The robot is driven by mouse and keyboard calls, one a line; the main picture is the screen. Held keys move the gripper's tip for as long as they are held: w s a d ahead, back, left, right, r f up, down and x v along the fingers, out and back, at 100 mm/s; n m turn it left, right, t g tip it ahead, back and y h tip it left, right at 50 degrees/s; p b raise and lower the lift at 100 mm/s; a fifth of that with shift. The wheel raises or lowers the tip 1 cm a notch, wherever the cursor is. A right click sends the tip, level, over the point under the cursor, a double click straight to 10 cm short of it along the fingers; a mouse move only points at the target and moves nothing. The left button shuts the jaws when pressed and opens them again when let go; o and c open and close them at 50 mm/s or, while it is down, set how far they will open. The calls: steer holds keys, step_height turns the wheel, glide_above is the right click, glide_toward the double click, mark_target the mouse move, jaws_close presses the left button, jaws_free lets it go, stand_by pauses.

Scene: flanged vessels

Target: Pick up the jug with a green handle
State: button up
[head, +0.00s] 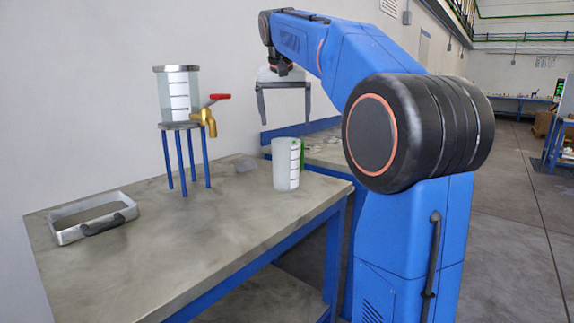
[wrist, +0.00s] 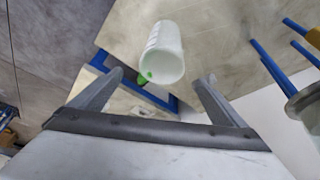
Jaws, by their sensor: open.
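The jug (head: 285,165) is a whitish, translucent cup with dark level marks. It stands upright on the table near its right edge in the head view. Its green handle (head: 301,155) shows on its right side. The jug also shows in the wrist view (wrist: 164,50), with the green handle (wrist: 145,77) at its lower left, towards my gripper. My gripper (head: 283,119) is open and empty, and in the head view it appears above and behind the jug. In the wrist view its fingers (wrist: 160,82) are spread wide, with the jug beyond them and apart from them.
A clear vessel (head: 178,95) with a brass tap (head: 207,121) and red lever stands on a blue-legged stand left of the jug. A metal tray (head: 67,233) with a dark handle lies at the table's (head: 190,240) left. The table's front middle is clear.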

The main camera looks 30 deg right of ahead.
mark_target(286, 141)
steer(key=x, duration=1.1)
steer(key=shift+a+f, duration=0.1)
steer(key=shift+f, duration=0.05)
steer(key=c, duration=1.5)
